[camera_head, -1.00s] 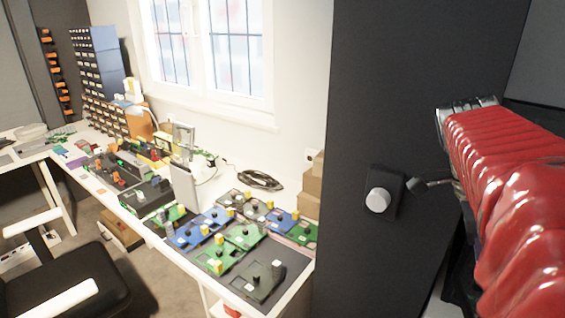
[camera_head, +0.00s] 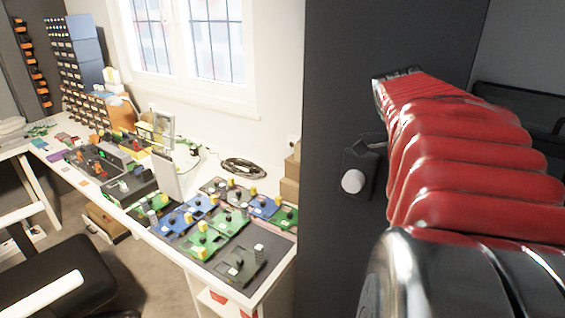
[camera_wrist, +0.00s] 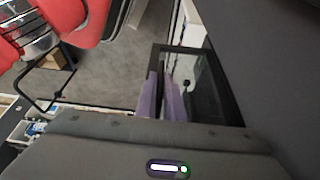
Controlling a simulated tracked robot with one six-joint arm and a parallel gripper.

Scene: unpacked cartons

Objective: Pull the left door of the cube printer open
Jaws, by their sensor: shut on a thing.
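In the wrist view, my gripper's purple fingers (camera_wrist: 160,98) are shut around the edge of a dark-framed, glass-like panel (camera_wrist: 182,49). I take this panel to be the left door of the cube printer. It stands at an angle to the dark surface at the right, with grey floor showing beyond it. The exact contact at the fingertips is partly hidden. In the head view neither my fingers nor the door can be made out; my red ribbed arm fills the right side.
A tall dark panel (camera_head: 340,90) stands behind my arm, with a small dark block and white knob (camera_head: 353,181) in front. A white workbench (camera_head: 268,284) with several coloured boards lies left of it. A black chair (camera_head: 58,275) stands at lower left; floor shows between.

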